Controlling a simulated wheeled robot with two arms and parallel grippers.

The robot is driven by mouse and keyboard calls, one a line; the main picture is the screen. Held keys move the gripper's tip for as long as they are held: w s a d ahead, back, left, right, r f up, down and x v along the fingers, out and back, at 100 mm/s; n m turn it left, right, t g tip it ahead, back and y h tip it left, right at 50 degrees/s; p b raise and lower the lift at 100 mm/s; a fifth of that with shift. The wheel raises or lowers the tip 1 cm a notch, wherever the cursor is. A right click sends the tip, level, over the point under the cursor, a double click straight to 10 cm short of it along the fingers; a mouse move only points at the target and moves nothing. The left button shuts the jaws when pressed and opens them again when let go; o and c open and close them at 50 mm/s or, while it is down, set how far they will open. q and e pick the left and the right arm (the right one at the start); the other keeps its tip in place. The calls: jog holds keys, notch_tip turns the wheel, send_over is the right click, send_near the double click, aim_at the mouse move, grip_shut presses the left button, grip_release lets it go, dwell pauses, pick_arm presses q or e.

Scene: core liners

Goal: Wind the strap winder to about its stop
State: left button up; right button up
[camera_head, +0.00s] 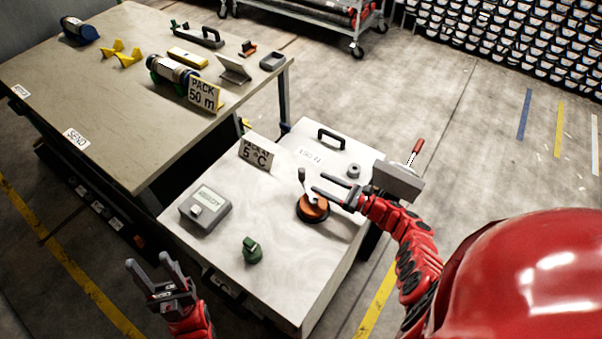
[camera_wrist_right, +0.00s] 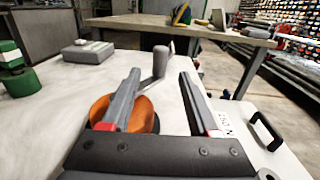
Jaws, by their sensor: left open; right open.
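The strap winder (camera_head: 312,209) is an orange round body with a grey crank arm and an upright grey knob, standing on the white bench (camera_head: 262,295). In the right wrist view its orange body (camera_wrist_right: 152,120) is partly hidden behind a finger, and its grey knob (camera_wrist_right: 161,60) stands beyond and between the fingertips. My right gripper (camera_head: 318,184) is open around or just short of the knob; contact cannot be told. My left gripper (camera_head: 152,266) is open and empty, in front of the bench's left side.
A grey box with a "READY" display (camera_head: 206,208), a green knob-like device (camera_head: 252,250) and a "PACK AT 5 °C" sign (camera_head: 256,155) stand on the bench. A black handle (camera_head: 331,138) lies at its back. A larger table (camera_head: 130,150) with tools stands at left.

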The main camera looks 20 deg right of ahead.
aim_at(302, 173)
jog(key=b+x, duration=0.1)
jog(key=x, duration=0.5)
jog(key=shift+w+a+f+b, duration=0.1)
jog(key=shift+w+a+b, duration=0.15)
jog(key=shift+w+b, duration=0.1)
jog(key=shift+w+a, duration=0.5)
grip_shut()
dwell(0.6)
